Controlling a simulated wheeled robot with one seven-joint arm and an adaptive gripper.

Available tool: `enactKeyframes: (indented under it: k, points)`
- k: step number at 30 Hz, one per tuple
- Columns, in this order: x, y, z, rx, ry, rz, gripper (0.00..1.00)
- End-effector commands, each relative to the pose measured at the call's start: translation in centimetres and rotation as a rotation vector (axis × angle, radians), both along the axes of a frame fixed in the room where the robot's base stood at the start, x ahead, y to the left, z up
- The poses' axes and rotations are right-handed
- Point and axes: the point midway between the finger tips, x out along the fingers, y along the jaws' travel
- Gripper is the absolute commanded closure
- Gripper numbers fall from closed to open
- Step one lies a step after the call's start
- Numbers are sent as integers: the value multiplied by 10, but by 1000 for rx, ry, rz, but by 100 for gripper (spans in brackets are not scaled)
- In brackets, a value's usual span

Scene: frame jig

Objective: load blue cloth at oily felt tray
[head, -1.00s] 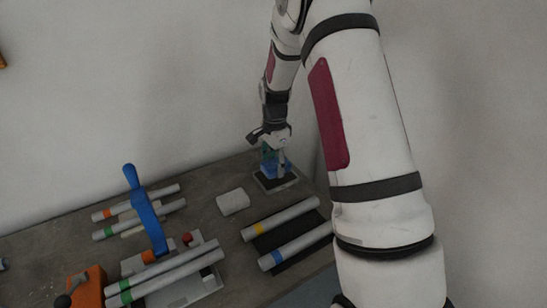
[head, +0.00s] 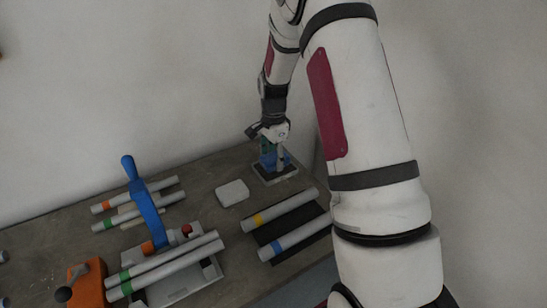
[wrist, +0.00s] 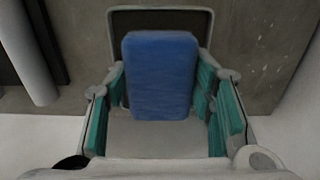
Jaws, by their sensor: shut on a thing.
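The blue cloth (wrist: 160,75) is a folded block between the teal-padded fingers of my gripper (wrist: 160,95) in the wrist view. My gripper is shut on it. The cloth there is a small blue patch (head: 267,160), partly covered by the fingers. I cannot tell whether the cloth touches the tray floor.
A white block (head: 232,193) lies left of the tray. Silver tubes with yellow and blue bands (head: 280,207) lie on a dark mat in front. A fixture with a blue handle (head: 147,205), more tubes and an orange clamp (head: 88,285) stand at left.

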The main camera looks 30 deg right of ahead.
Motion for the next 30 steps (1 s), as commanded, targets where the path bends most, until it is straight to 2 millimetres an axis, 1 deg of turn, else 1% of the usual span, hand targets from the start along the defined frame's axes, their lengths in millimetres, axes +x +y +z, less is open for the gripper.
enactKeyframes:
  k: [30]
  points:
    - [0,0,-10,0,0,0,73]
